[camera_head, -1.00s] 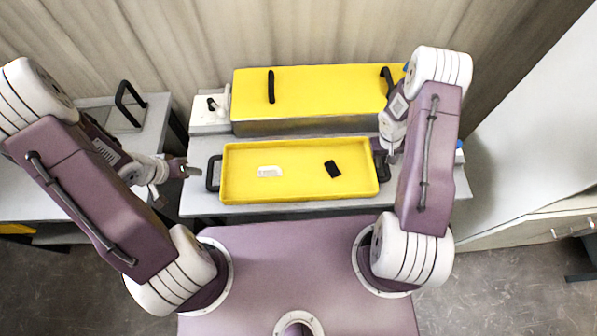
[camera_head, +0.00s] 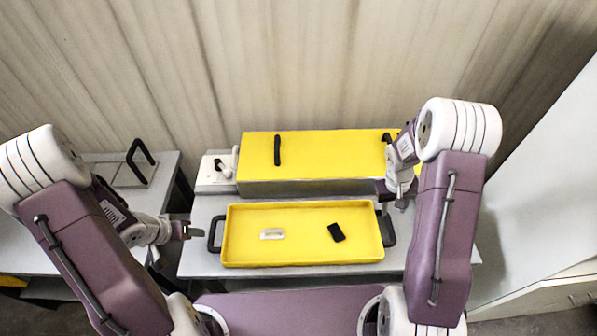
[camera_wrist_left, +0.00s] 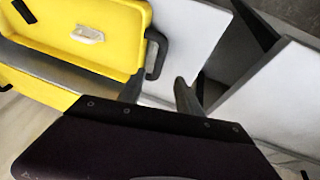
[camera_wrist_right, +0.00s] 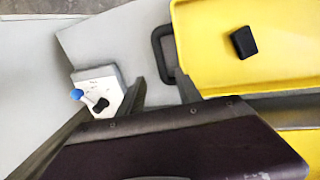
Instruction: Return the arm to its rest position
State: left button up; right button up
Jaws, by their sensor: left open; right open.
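My left gripper (camera_head: 190,231) is open and empty, just left of the yellow tray's left handle in the head view. Its two fingers (camera_wrist_left: 158,92) show apart in the left wrist view, with nothing between them. My right gripper (camera_head: 392,196) is near the tray's right end, in front of the yellow-lidded tank. In the right wrist view its fingers (camera_wrist_right: 105,105) are apart and empty. The yellow tray (camera_head: 300,207) sits on the grey table and holds a white piece (camera_head: 272,234) and a black piece (camera_head: 336,232).
The yellow-lidded tank (camera_head: 330,160) stands behind the tray. A white switch box (camera_head: 214,168) is left of it; another box with a blue knob (camera_wrist_right: 95,90) shows in the right wrist view. A side table with a black-handled plate (camera_head: 130,172) is at left.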

pick_arm(q)
jog(key=w+d+r+m+t+y+b, duration=0.1)
jog(key=w+d+r+m+t, duration=0.1)
jog(key=w+d+r, duration=0.6)
pick_arm(e)
jog(key=a+r+t, duration=0.2)
jog(key=a+r, duration=0.6)
jog(key=r, duration=0.1)
pick_arm(q)
jog(key=s+d+n+g, duration=0.1)
jog(key=s+g, duration=0.1)
jog(key=s, duration=0.5)
jog(key=s+d+r+n+g+y, duration=0.1)
jog(key=s+d+g, duration=0.1)
jog(key=s, duration=0.6)
jog(key=shift+s+d+g, duration=0.15)
jog(key=shift+s+g, duration=0.15)
jog(key=shift+g, duration=0.3)
pick_arm(e)
jog(key=s+a+y, duration=0.2)
jog(key=s+a, duration=0.4)
jog(key=s, duration=0.6)
jog(key=shift+f+g, duration=0.35)
jog(key=shift+g, duration=0.05)
